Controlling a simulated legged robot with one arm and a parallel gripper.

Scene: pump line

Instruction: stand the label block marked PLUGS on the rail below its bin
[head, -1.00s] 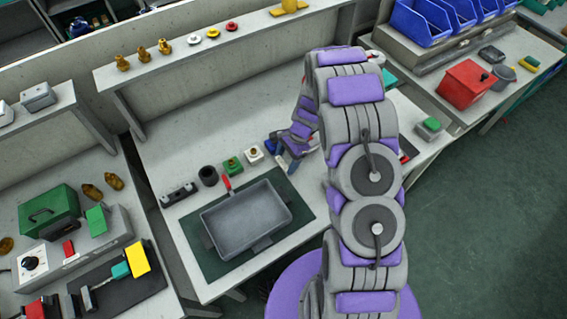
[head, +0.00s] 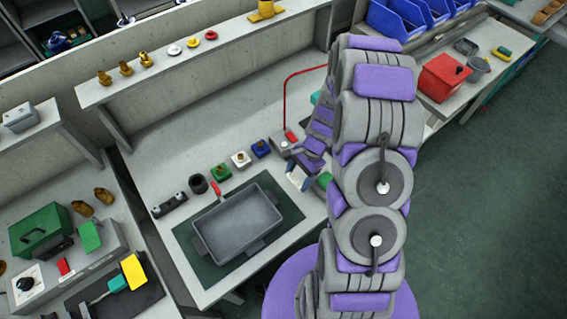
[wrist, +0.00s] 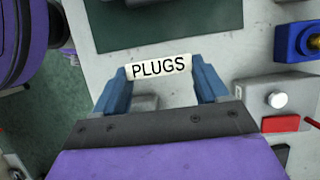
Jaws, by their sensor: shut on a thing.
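The white label block marked PLUGS (wrist: 158,67) is held between the two blue fingers of my gripper (wrist: 163,80) in the wrist view. Its black lettering faces the camera and reads upright. In the head view my gripper (head: 297,180) is over the middle bench, right of the grey tray. The block is too small there to make out clearly. Blue bins (head: 408,14) stand in a row at the top right of the head view, with a pale ledge (head: 462,27) in front of them. My arm covers part of that ledge, and I can read no bin markings.
A grey tray (head: 238,226) lies on a dark green mat (head: 187,237). A grey box with a white knob (wrist: 272,98) is close to my gripper's right. A red box (head: 440,78) stands on the right bench below the bins. Green floor (head: 490,190) is open at right.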

